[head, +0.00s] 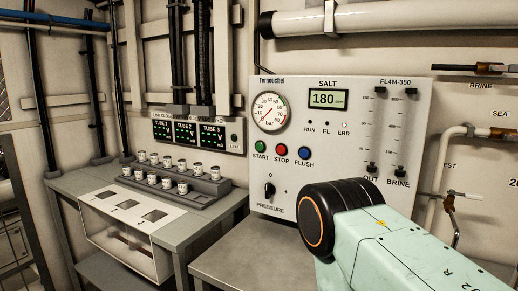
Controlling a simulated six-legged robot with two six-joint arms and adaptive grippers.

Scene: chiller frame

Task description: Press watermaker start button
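The watermaker control panel (340,150) is a light grey upright box against the wall in the head view. The green START button (260,147) is at its left, below the round pressure gauge (270,112). The red STOP button (281,150) and the blue FLUSH button (303,153) sit to its right. A pale green link of my arm with a black joint covers the panel's lower right. Neither gripper is in view, and nothing visible touches the START button.
A black PRESSURE knob (269,190) is below the buttons. A grey bench (235,264) extends in front of the panel. At left, a rack (190,187) holds several small capped jars. A thick white pipe (400,18) runs above. Space before the buttons looks clear.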

